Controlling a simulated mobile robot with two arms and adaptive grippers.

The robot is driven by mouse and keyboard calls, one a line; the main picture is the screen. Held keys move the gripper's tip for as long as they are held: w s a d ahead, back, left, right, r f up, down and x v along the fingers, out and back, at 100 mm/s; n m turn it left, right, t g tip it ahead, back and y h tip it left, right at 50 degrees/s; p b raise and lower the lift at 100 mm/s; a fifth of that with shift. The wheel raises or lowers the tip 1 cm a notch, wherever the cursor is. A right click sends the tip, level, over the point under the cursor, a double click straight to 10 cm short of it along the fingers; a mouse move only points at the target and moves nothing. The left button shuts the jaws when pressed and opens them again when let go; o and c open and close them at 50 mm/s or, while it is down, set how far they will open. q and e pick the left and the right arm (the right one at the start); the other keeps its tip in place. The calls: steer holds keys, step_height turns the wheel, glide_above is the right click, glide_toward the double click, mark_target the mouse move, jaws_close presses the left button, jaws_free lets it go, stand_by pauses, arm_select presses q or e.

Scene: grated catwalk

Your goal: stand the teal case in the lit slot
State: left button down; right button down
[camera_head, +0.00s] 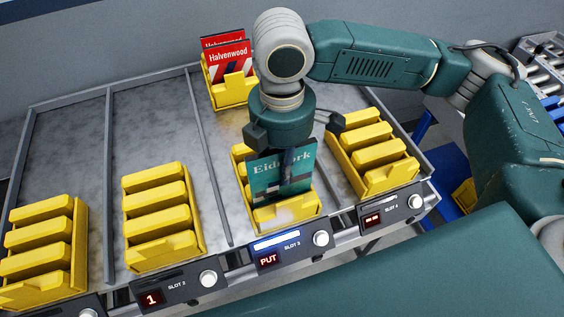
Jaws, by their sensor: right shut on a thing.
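The teal case (264,181), with pale lettering on its face, stands roughly upright over the yellow rack (270,217) of slot 3. My right gripper (290,166) comes down from above and is shut on the case. Its dark fingers cover part of the lettering. The slot 3 panel (277,253) has a lit white bar and a red "PUT" display. The case's lower edge is close behind the rack's front divider; I cannot tell whether it rests on the rack's floor. My left gripper is not in view.
Yellow racks stand at slot 2 (163,222), slot 4 (373,153) and at the far left (42,252). Red cases (229,62) stand in a yellow holder at the back. Metal rails divide the grey shelf; its back left is clear.

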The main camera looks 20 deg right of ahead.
mark_target(282, 157)
steer(key=shift+f+b, duration=0.8)
steer(key=shift+f, duration=1.45)
steer(key=c, duration=1.2)
jaws_free()
steer(key=shift+o, duration=0.2)
steer(key=shift+r+p, duration=3.35)
steer(key=shift+r, duration=0.65)
